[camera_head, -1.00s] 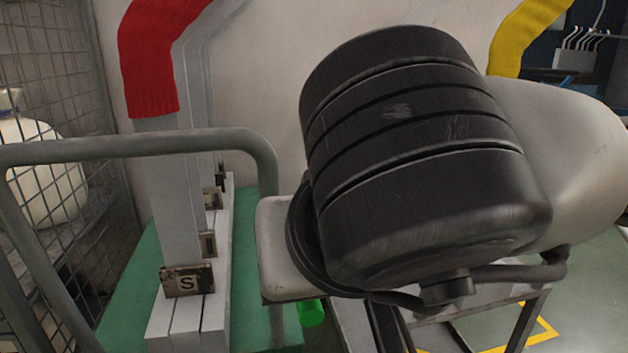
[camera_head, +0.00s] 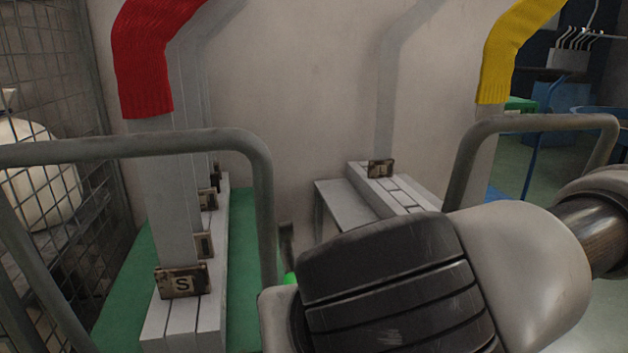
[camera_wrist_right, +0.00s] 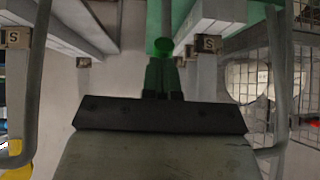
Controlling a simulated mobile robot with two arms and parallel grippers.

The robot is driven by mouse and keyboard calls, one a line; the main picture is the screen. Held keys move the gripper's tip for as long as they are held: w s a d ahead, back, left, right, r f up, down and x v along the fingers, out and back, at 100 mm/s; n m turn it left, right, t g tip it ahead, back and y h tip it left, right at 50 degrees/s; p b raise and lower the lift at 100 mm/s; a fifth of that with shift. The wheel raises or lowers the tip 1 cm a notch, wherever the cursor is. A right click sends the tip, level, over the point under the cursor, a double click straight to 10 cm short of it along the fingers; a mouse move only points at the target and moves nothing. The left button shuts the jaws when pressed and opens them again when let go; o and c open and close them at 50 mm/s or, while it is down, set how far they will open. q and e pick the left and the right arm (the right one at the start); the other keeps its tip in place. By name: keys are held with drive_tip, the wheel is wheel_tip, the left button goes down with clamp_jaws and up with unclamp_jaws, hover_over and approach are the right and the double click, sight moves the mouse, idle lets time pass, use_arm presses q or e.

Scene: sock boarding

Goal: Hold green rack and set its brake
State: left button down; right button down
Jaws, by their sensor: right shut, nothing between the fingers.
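The green rack (camera_head: 125,270) stands at the left of the head view, with a green deck, pale slats and a grey tubular handle (camera_head: 150,143). A red sock (camera_head: 142,60) hangs on one of its grey boards. A small bright green part (camera_head: 289,279), possibly the brake, shows just right of the rack, mostly hidden by my right arm. It also shows in the right wrist view (camera_wrist_right: 163,46), straight ahead of my right gripper (camera_wrist_right: 163,93). That gripper is shut and empty; I cannot tell whether it touches the green part. My left gripper is out of view.
A second rack with a grey handle (camera_head: 540,122) and a yellow sock (camera_head: 511,50) stands on the right. A wire mesh cage (camera_head: 60,60) with a white sack (camera_head: 40,180) borders the left. A plain wall (camera_head: 300,90) closes the back.

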idle(0.3)
drive_tip(key=v, duration=0.7)
drive_tip(key=shift+r, duration=0.2)
drive_tip(key=shift+s, duration=0.15)
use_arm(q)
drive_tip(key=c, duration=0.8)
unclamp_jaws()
